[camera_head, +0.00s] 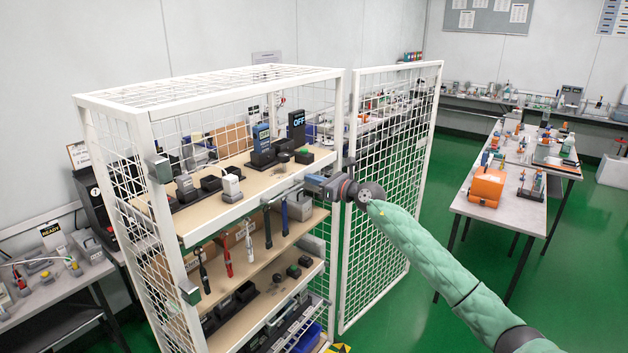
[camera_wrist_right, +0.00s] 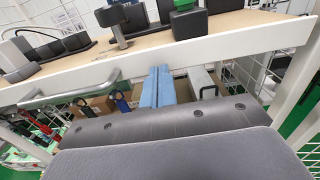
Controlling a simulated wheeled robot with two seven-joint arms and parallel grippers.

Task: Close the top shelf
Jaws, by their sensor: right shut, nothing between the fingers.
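The top shelf (camera_head: 222,207) is a tan board with a white front edge, inside a white mesh cage. Its front edge lies close to the cage's front posts; I cannot tell how far it stands out. It carries several testers. A grey bar handle (camera_wrist_right: 70,90) is on its front, left of the fingers in the wrist view. My right gripper (camera_head: 312,183) is at the right part of the shelf front, just below the edge. Its blue-grey fingers (camera_wrist_right: 165,87) are shut and empty, under the white edge (camera_wrist_right: 200,52); contact is unclear. My left gripper is not in view.
The mesh door (camera_head: 395,190) stands open right of the cage, behind my right arm. Lower shelves hold more devices. A side table (camera_head: 465,208) stands at right, with green floor between.

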